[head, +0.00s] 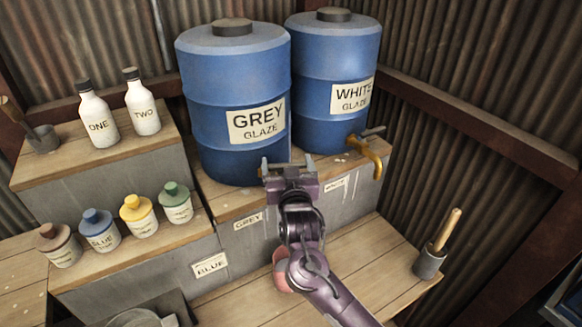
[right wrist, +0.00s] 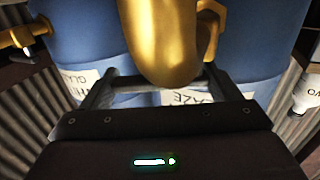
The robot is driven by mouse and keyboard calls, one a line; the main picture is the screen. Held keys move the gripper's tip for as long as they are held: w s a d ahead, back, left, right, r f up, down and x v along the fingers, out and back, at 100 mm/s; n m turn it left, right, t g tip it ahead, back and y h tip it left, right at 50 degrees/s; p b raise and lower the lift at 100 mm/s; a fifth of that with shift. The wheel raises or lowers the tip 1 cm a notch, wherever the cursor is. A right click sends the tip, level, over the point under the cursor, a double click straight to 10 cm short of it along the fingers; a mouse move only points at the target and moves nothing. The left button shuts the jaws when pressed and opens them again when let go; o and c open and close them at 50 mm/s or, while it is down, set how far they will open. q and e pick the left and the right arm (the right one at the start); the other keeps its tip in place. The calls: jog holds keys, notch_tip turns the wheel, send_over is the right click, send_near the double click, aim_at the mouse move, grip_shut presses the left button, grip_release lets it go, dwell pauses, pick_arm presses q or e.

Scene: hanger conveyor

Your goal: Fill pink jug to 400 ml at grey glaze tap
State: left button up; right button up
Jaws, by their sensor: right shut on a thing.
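The grey glaze barrel (head: 232,90) is blue and labelled GREY GLAZE; it stands on the raised wooden shelf. My right gripper (head: 290,168) is in front of its lower edge and hides the tap in the head view. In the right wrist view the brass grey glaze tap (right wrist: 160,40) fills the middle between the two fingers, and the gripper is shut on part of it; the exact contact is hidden. The pink jug (head: 281,272) is on the lower wooden bench below, mostly hidden by my right arm. Its fill level cannot be seen. My left gripper is out of view.
The white glaze barrel (head: 338,85) with its brass tap (head: 366,152) stands to the right. Bottles (head: 98,118) and small glaze jars (head: 140,215) are on the left steps. A grey pot with a wooden-handled tool (head: 429,262) stands at the bench's right end.

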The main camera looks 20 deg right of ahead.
jog(key=m+h, duration=0.1)
jog(key=h, duration=0.1)
jog(key=shift+s+a+r+m+g+h+p, duration=0.1)
jog(key=shift+s+m+g+h+p, duration=0.2)
jog(key=shift+m+g, duration=0.1)
jog(key=shift+h, duration=0.3)
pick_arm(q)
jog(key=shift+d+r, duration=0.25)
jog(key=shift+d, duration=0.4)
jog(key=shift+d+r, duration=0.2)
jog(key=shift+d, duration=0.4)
pick_arm(e)
jog(key=shift+s+m+g+h, duration=0.1)
jog(key=shift+m+g+h, duration=0.2)
jog(key=shift+m+h, duration=0.2)
jog(key=o, duration=1.3)
jog(key=shift+c, duration=0.2)
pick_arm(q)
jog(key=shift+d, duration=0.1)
